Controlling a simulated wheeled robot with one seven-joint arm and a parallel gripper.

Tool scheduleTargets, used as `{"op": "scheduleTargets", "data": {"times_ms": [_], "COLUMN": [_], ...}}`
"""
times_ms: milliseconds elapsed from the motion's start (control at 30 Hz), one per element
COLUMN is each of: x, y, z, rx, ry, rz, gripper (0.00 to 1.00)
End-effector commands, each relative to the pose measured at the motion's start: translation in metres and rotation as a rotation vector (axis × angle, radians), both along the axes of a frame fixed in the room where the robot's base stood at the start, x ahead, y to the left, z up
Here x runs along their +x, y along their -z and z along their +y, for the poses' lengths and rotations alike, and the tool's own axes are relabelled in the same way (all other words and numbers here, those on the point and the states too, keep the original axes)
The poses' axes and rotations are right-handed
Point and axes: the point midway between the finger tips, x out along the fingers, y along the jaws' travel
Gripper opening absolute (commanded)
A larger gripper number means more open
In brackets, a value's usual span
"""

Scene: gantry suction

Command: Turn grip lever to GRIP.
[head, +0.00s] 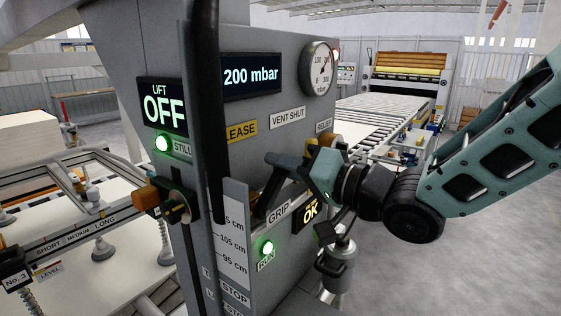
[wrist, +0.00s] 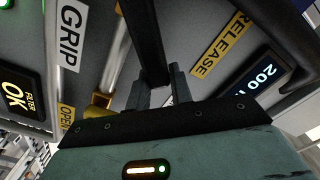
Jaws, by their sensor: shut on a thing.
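The grip lever is a dark bar (wrist: 147,45) on the grey control panel (head: 290,95). In the wrist view it runs up from between my gripper's fingers (wrist: 160,88), which are shut on it. It lies between the yellow RELEASE label (wrist: 220,45) and the white GRIP label (wrist: 72,35). In the head view my gripper (head: 284,178) reaches the panel from the right, between the RELEASE label (head: 241,128) above and the GRIP label (head: 278,212) below. My gripper hides part of the lever there, so its exact angle is hard to tell.
The display (head: 252,77) reads 200 mbar, and a round gauge (head: 317,68) is beside it. LIFT shows OFF (head: 164,109). A dark upright post (head: 207,110) stands before the panel. A suction frame (head: 70,215) is at left, a roller conveyor (head: 395,115) behind.

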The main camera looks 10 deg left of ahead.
Motion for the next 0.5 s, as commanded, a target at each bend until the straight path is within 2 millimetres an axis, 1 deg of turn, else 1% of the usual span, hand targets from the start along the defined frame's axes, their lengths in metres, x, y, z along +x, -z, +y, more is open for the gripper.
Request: {"op": "scheduleTargets", "data": {"times_ms": [200,500], "x": [0.0038,0.0044], "y": [0.0047,0.0061], "z": [-0.0019,-0.0020], "rx": [0.024,0.031], "ry": [0.001,0.001], "rz": [0.062,0.079], "gripper": [0.00,0.00]}}
